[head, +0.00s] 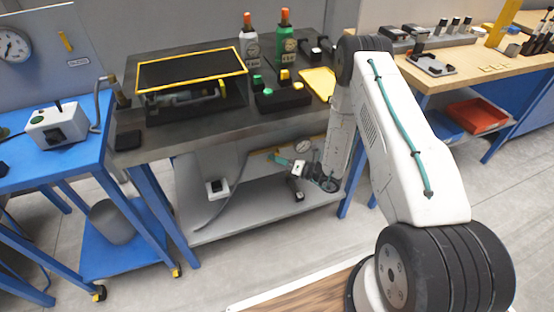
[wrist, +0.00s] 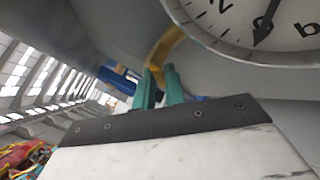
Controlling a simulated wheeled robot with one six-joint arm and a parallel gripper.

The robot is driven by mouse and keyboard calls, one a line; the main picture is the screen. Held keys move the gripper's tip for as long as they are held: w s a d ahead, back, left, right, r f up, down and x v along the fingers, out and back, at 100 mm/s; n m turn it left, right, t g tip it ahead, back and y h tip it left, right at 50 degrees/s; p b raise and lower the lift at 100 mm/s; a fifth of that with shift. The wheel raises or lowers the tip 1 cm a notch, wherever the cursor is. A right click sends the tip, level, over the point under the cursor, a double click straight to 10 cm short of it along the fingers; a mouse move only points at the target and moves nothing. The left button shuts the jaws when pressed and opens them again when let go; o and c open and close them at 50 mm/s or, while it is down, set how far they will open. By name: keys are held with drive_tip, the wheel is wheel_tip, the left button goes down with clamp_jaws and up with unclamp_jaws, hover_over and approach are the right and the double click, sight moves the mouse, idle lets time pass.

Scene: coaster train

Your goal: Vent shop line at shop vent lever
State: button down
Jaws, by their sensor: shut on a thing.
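The yellow vent lever (wrist: 166,46) shows in the wrist view, running from beside the gauge down to my fingertips. My gripper (wrist: 158,74) has teal fingers close together at the lever's lower end, shut on it. The exact contact is partly hidden by the fingers. In the head view my gripper (head: 276,158) is under the dark-topped bench, above its grey lower shelf. A round white pressure gauge (wrist: 262,22) fills the upper right of the wrist view, with its needle pointing down. In the head view the small gauge (head: 304,146) sits just right of the fingers.
The dark bench top (head: 205,122) overhangs my wrist, carrying a yellow-edged screen (head: 192,70), bottles and a button box. A blue bench leg (head: 162,215) stands left of the grey shelf (head: 250,222). A white box with a black knob (head: 217,188) stands near a hose.

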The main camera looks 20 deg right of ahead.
drive_tip(key=shift+r+m+t+y, duration=0.1)
drive_tip(key=shift+m+t+y, duration=0.3)
drive_tip(key=shift+m+t, duration=0.35)
drive_tip(key=c, duration=1.5)
unclamp_jaws()
drive_tip(key=shift+o, duration=0.2)
drive_tip(key=v, duration=0.7)
drive_tip(key=shift+s+d, duration=0.25)
drive_tip(key=shift+s, duration=0.05)
